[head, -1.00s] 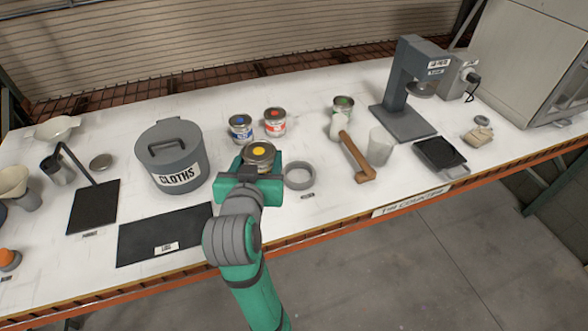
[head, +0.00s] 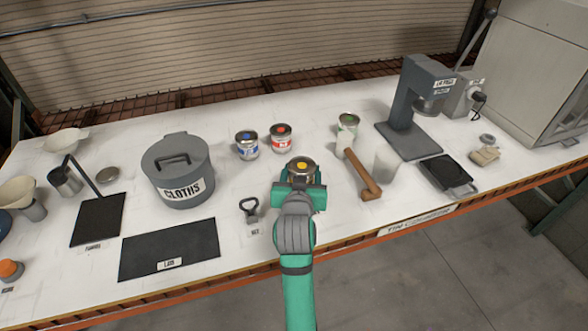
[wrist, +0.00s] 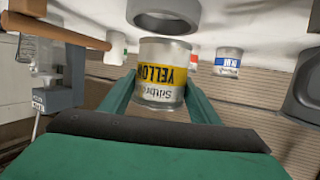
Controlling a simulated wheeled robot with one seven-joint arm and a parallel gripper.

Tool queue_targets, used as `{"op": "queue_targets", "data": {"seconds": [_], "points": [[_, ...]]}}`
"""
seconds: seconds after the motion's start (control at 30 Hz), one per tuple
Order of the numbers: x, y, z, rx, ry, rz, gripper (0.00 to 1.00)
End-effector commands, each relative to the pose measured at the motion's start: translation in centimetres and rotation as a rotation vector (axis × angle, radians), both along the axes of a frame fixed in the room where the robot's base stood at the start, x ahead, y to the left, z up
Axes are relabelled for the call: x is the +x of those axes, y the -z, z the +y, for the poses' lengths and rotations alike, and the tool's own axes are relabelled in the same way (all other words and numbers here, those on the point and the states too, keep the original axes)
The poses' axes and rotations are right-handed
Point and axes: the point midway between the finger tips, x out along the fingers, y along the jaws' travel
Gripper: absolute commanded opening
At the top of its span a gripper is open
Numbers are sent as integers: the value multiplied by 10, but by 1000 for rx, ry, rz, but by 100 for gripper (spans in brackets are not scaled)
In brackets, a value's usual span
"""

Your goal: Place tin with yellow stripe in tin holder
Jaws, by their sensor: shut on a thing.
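The tin with the yellow stripe (head: 301,166) is upright in my gripper (head: 301,181), with a yellow dot on its lid. The wrist view is upside down; there the yellow-banded tin (wrist: 161,72) sits between the two green fingers of my gripper (wrist: 160,92), which are shut on it. The grey ring-shaped tin holder (wrist: 165,14) shows at the picture's top, at the tin's base end. I cannot tell whether they touch. In the head view the holder is hidden behind my gripper and the tin.
A blue-dot tin (head: 247,146) and a red-dot tin (head: 281,138) stand behind. A green-dot tin (head: 348,122), a wooden-handled tool (head: 364,178) and a pale cup (head: 385,163) are to the right.

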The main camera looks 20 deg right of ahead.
Motion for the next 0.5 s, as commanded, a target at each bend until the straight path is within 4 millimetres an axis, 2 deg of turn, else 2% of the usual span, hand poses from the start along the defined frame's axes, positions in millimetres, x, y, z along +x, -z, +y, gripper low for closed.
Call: {"op": "queue_targets", "data": {"seconds": [0.27,0.5], "points": [[5,11,-9,-2,2,-1,22],[7,39,-13,-1,2,0,22]]}}
